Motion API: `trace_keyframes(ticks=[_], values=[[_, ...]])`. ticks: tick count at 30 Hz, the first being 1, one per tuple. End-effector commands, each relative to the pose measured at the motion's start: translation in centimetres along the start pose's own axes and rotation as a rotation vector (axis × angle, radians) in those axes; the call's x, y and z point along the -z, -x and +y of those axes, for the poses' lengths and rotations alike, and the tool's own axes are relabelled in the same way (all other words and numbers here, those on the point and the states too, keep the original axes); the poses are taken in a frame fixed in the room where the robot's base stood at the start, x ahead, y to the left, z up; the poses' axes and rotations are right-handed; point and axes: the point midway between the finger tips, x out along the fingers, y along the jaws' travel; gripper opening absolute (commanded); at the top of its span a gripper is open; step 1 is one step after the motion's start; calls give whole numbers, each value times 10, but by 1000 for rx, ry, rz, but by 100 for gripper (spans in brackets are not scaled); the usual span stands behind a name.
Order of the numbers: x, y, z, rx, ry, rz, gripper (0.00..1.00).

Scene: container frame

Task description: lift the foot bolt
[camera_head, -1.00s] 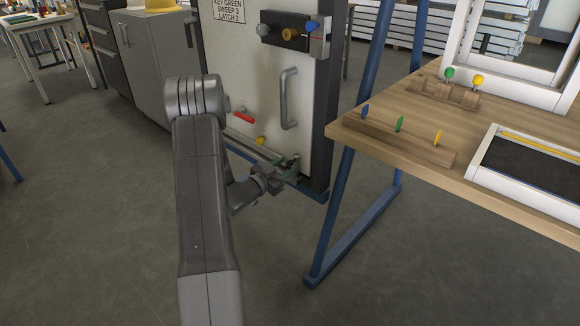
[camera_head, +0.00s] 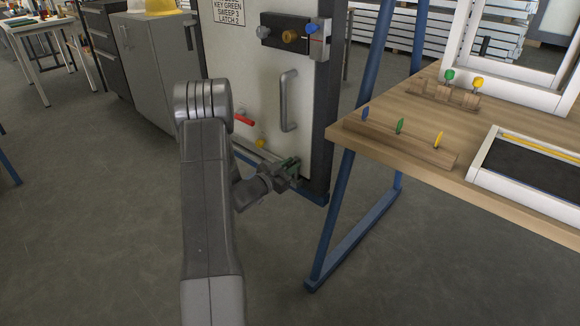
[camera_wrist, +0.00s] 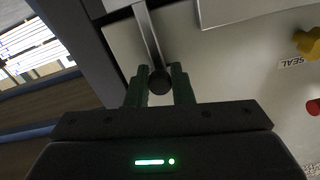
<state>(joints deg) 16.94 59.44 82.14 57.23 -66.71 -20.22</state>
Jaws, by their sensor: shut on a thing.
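The foot bolt (camera_wrist: 159,81) shows in the wrist view as a dark round knob below a grey metal bar on the pale door. My gripper (camera_wrist: 160,88) has its two green fingers on either side of this knob, shut on it. In the head view my gripper (camera_head: 290,171) is at the bottom of the door (camera_head: 250,85), near its right edge. There the bolt is mostly hidden by the gripper.
A vertical handle (camera_head: 288,100), a red lever (camera_head: 243,120) and a yellow knob (camera_head: 261,143) are on the door above my gripper. A blue frame leg (camera_head: 335,215) and a wooden workbench (camera_head: 400,115) stand to the right.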

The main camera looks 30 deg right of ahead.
Motion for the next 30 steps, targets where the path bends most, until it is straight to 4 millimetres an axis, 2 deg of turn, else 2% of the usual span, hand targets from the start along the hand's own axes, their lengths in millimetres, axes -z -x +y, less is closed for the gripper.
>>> trace_keyframes(ticks=[6,14,15,18,26,30], values=[[30,0,-6,1,-3,3,0],[31,-1,-7,1,-3,6,0],[32,-1,-7,1,-3,7,23],[31,-1,-7,1,-3,6,42],[30,0,-6,0,-1,3,43],[30,7,-7,1,-1,1,43]])
